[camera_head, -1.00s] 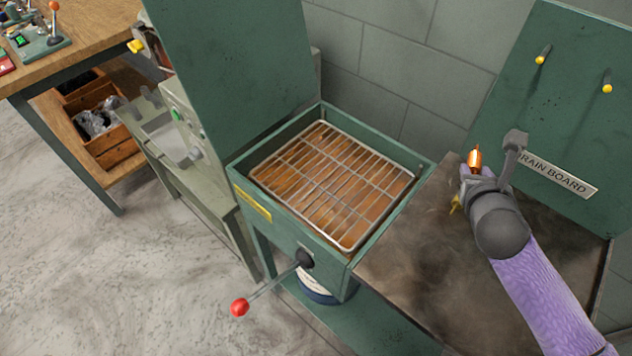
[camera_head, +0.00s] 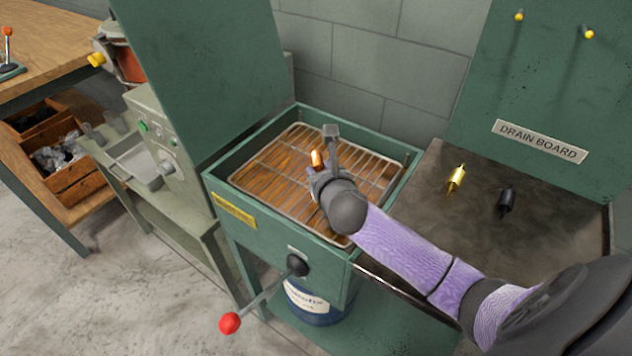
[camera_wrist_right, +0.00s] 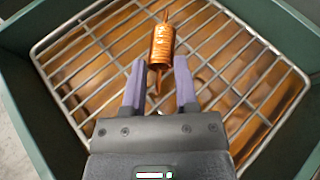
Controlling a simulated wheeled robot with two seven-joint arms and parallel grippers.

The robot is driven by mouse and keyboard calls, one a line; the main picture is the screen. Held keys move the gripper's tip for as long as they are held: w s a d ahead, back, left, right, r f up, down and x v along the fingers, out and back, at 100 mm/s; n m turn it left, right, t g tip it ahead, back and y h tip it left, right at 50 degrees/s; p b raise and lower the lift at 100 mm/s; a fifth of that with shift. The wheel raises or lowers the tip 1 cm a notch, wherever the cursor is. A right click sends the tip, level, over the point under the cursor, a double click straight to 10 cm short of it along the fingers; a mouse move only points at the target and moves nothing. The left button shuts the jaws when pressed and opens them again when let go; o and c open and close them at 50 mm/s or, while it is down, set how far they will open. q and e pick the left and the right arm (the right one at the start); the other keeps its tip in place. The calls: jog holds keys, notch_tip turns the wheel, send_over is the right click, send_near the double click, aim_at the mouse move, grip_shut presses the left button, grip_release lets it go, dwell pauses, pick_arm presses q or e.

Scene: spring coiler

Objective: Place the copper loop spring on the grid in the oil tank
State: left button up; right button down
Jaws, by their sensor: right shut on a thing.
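The copper loop spring (camera_head: 316,158) is held in my right gripper (camera_head: 317,169), over the grid of the oil tank. In the right wrist view the spring (camera_wrist_right: 162,44) sits at the fingertips of the right gripper (camera_wrist_right: 160,66), its straight end pointing back between the fingers. The wire grid (camera_wrist_right: 88,78) lies below it in the tank, above brown oil. The tank (camera_head: 228,203) is a green open box; its grid (camera_head: 262,172) is partly hidden by my arm. I cannot tell the spring's exact height above the grid. My left gripper is not in view.
The drain board (camera_head: 420,215) on the right holds a yellow spring (camera_head: 457,178) and a black spring (camera_head: 506,201). A red-knobbed lever (camera_head: 229,323) sticks out from the tank front. A tall green panel (camera_head: 215,80) rises on the tank's left side.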

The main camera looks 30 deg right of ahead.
jog(key=shift+f, duration=0.9)
jog(key=shift+r, duration=0.2)
jog(key=shift+c, duration=1.8)
grip_release()
jog(key=shift+f, duration=0.1)
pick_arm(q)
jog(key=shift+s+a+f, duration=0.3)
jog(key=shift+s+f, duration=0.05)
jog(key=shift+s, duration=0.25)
